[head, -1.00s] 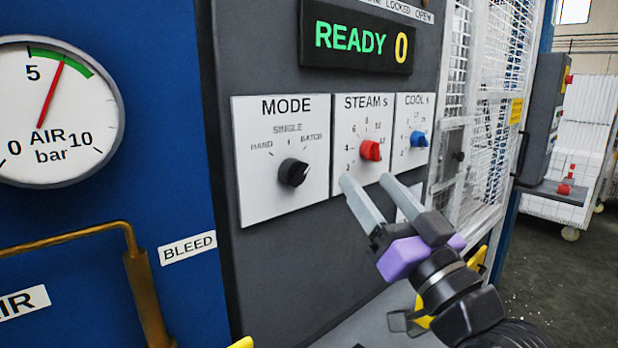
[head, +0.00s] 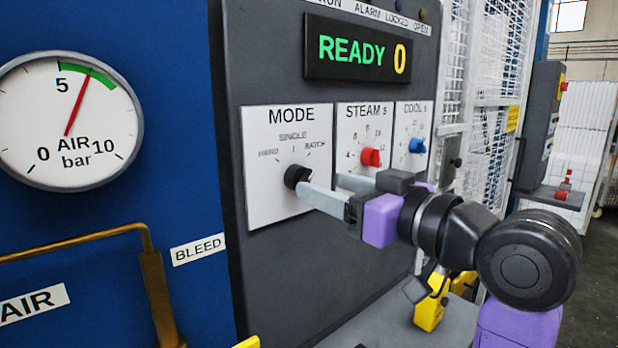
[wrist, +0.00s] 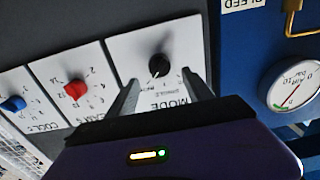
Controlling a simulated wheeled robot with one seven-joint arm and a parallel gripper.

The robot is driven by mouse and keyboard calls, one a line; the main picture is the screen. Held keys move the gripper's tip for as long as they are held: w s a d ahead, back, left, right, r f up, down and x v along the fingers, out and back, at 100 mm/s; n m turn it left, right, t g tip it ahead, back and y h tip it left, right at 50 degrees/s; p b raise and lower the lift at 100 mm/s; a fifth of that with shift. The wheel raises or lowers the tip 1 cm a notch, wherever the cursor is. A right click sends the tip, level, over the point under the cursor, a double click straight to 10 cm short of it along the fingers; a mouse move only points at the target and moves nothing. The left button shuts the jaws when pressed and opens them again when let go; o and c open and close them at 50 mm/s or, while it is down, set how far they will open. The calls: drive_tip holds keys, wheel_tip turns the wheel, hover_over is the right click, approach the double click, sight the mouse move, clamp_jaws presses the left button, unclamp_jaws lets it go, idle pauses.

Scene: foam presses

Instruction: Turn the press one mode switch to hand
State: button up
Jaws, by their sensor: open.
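The black mode knob (head: 297,177) sits on a white plate marked MODE (head: 262,200), with marks around it including SINGLE. Which mark it points to is too small to tell. My gripper (head: 322,187) is at this plate, open, its near grey finger overlapping the knob's right edge in the head view. In the wrist view, the picture is upside down and the knob (wrist: 158,66) shows between the two open fingers (wrist: 160,82), ahead of their tips. I cannot tell whether a finger touches it.
To the right are a red steam knob (head: 370,157) and a blue cool knob (head: 417,146), close to my gripper. A display (head: 358,48) above reads READY 0. An air gauge (head: 68,120) and a brass pipe (head: 152,270) are at left. A mesh guard (head: 490,60) stands at right.

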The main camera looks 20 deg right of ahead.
sight(307, 179)
drive_tip(key=shift+p+x, duration=0.35)
drive_tip(key=shift+x, duration=2.3)
clamp_jaws()
